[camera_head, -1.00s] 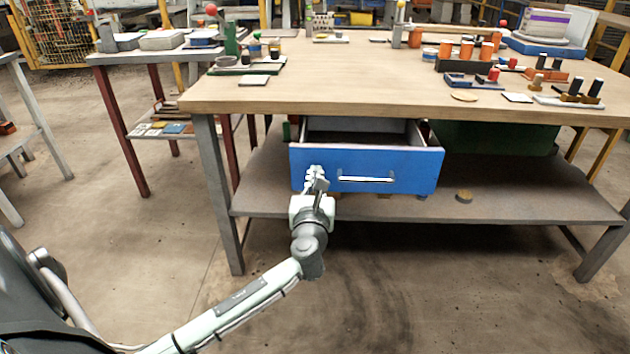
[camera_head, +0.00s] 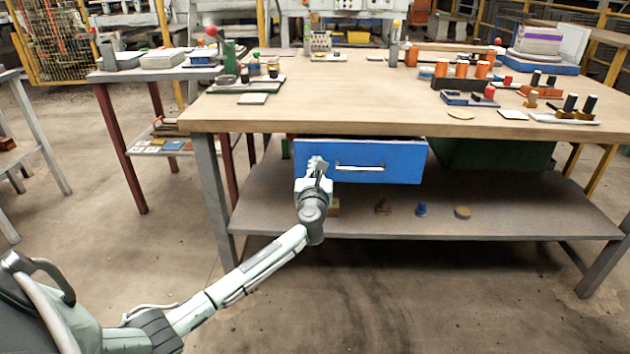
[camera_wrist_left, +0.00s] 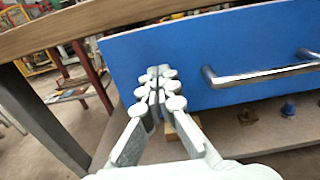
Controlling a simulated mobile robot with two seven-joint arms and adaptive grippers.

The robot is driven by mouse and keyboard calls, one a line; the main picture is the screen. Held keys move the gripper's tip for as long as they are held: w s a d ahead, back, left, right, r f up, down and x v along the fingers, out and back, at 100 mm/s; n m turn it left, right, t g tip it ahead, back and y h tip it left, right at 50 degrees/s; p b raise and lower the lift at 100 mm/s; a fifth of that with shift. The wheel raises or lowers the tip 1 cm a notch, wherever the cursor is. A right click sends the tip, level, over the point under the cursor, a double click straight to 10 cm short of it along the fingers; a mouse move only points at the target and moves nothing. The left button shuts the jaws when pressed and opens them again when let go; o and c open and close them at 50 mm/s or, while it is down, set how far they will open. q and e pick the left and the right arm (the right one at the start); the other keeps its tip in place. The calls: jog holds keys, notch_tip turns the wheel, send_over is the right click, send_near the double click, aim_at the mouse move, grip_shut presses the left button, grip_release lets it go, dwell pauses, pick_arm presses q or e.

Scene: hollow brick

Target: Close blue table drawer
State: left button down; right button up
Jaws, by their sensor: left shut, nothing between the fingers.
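The blue drawer (camera_head: 395,161) hangs under the wooden worktop, and its front sits close beneath the table's front edge. No open inside shows above its front now. Its metal handle (camera_head: 360,168) is to the right of my left gripper (camera_head: 316,165). My left gripper is shut and empty, its fingertips at the left part of the drawer front. In the left wrist view the shut fingers (camera_wrist_left: 160,80) point at the blue front (camera_wrist_left: 190,50), left of the handle (camera_wrist_left: 265,75); whether they touch cannot be told for certain. My right gripper is not in view.
The workbench top (camera_head: 350,105) carries orange cylinders (camera_head: 462,68), small trays and other parts. A lower shelf (camera_head: 380,222) holds several small items, including a blue one (camera_head: 421,208). A green drawer or bin (camera_head: 495,154) is to the right. Floor in front is clear.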

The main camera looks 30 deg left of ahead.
pick_arm(q)
jog(key=b+x, duration=0.2)
jog(key=x, duration=0.5)
jog(key=shift+w+a+f, duration=0.1)
jog(key=shift+w+a, duration=0.05)
jog(key=shift+w, duration=0.15)
jog(key=shift+w+a, duration=0.25)
jog(key=shift+w, duration=0.2)
jog(key=shift+a+r, duration=0.1)
jog(key=shift+r, duration=0.15)
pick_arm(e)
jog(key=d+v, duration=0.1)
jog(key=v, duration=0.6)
pick_arm(q)
jog(key=shift+r, duration=0.1)
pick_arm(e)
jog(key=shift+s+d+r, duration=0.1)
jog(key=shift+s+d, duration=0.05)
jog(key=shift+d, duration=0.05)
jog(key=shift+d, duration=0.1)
